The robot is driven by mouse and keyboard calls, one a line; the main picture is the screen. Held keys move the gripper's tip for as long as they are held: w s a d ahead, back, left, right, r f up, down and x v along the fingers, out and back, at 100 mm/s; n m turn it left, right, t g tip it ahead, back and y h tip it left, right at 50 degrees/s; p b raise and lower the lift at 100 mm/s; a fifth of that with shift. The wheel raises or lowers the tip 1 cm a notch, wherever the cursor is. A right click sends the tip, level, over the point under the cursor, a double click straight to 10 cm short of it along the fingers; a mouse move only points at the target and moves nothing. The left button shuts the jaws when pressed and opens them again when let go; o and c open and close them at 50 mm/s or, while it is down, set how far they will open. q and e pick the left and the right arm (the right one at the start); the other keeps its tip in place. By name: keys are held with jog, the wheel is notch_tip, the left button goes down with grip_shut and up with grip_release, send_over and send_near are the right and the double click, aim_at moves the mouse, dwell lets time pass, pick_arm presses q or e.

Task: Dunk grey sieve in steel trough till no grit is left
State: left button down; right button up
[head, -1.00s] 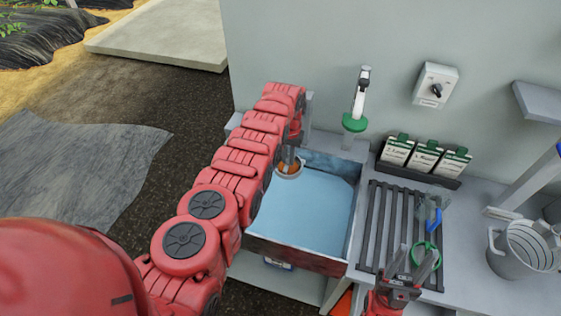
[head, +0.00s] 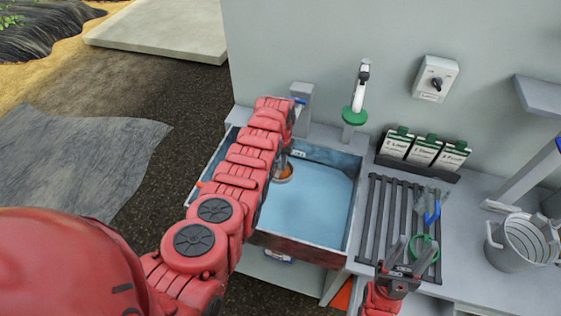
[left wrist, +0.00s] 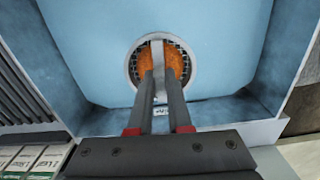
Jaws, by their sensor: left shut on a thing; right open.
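The grey sieve (head: 284,178) is in the steel trough (head: 351,217), at the water in its back part. The left wrist view shows its round rim and dark mesh (left wrist: 133,66), with orange-brown grit (left wrist: 176,62) on both sides of a central grey grip (left wrist: 158,58). My left gripper (left wrist: 160,78) is shut on that grip, above the sieve. In the head view my arm hides part of the trough and sieve. I cannot tell how deep the sieve sits. My right gripper (head: 408,245) is open over the front of the slatted rack.
The slatted rack (head: 384,215) right of the trough holds a blue-handled tool (head: 433,210) and a green ring-shaped item (head: 424,247). A grey pail (head: 520,245) stands further right. Open water lies right of the sieve.

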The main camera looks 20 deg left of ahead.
aim_at(280, 173)
pick_arm(q)
notch_tip(280, 173, down, 18)
jog(key=b, duration=1.6)
jog(key=shift+r, duration=0.2)
jog(key=shift+r, duration=0.1)
notch_tip(280, 173, up, 11)
jog(key=p, duration=1)
jog(key=shift+r+p, duration=1.25)
jog(key=shift+r, duration=0.5)
jog(key=shift+r+p, duration=0.95)
jog(key=shift+r, duration=1)
